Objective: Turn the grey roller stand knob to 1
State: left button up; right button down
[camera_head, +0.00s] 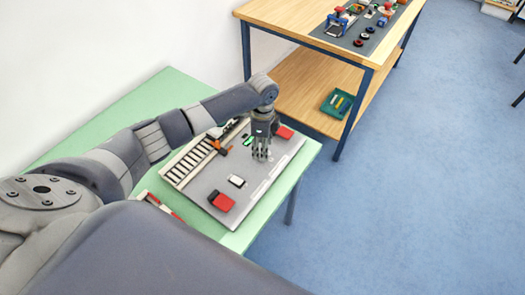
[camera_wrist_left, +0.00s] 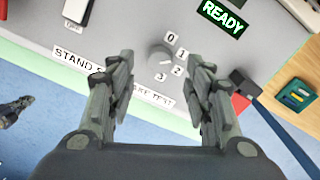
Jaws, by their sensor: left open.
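The grey round knob (camera_wrist_left: 160,58) sits on the grey panel, with printed labels 0, 1, 2 and 3 fanned around its right side. I cannot tell which number it points to. In the left wrist view my left gripper (camera_wrist_left: 161,75) is open, one finger on each side of the knob and apart from it. In the head view my left gripper (camera_head: 262,156) points down over the panel (camera_head: 216,183) and hides the knob. A dark shape at the left edge of the wrist view looks like my right gripper (camera_wrist_left: 16,109); its fingers are unclear.
A green "READY" display (camera_wrist_left: 223,13) is beside the knob. A wooden bench (camera_head: 290,18) stands beyond.

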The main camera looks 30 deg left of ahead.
pick_arm(q)
notch_tip(320, 180, up, 8)
dwell(0.7)
